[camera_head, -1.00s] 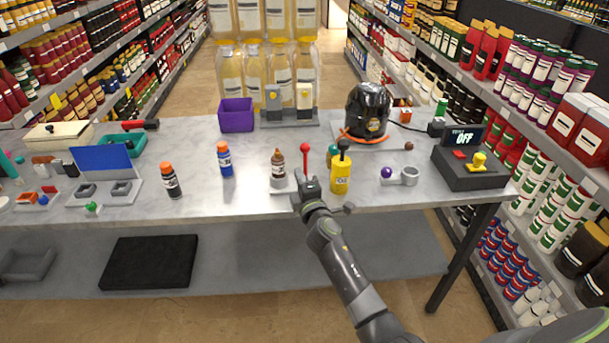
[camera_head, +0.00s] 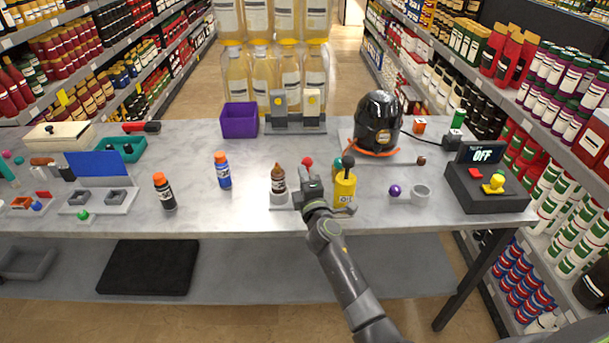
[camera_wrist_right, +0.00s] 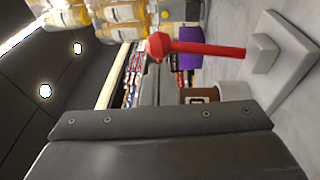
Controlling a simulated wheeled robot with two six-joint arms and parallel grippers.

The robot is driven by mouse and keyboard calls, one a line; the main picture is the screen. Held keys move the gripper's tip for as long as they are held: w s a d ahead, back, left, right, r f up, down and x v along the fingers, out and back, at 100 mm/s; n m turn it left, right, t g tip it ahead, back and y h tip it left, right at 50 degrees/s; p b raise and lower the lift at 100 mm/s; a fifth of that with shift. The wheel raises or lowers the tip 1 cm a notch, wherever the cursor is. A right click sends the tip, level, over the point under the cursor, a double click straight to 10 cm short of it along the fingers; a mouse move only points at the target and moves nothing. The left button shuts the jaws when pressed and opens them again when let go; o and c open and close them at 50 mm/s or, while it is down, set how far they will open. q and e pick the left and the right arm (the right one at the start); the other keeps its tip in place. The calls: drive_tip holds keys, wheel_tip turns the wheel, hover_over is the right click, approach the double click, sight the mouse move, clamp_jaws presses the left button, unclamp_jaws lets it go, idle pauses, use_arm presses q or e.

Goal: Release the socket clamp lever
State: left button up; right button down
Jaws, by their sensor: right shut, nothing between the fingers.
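The socket clamp lever is a red rod with a red ball (camera_head: 308,161) on its end. In the head view it stands beside the socket (camera_head: 279,198), its stem mostly hidden by my right gripper. In the right wrist view, turned sideways, the red lever (camera_wrist_right: 208,48) rises from a grey base (camera_wrist_right: 268,52) and looks upright. A brown bottle (camera_head: 278,180) sits in the grey socket. My right gripper (camera_head: 313,181) is shut and empty, just in front of the lever; whether it touches cannot be told. My left gripper is not in view.
A yellow bottle (camera_head: 344,189) with a dark ball-topped part behind it stands close to the right of my gripper. A blue bottle (camera_head: 222,170) stands to the left. A grey ring (camera_head: 421,191) and purple ball (camera_head: 395,190) lie farther right. Table is clear between these.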

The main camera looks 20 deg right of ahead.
drive_tip(key=p, duration=0.2)
drive_tip(key=w+r+g+p, duration=0.1)
drive_tip(key=p, duration=0.2)
drive_tip(key=shift+w+d, duration=0.3)
drive_tip(key=shift+w+d+f+b, duration=0.15)
drive_tip(key=shift+w+f+b, duration=0.25)
drive_tip(key=shift+b, duration=0.15)
drive_tip(key=shift+w+d+r, duration=0.1)
drive_tip(key=shift+w, duration=0.25)
drive_tip(key=shift+s+r, duration=0.1)
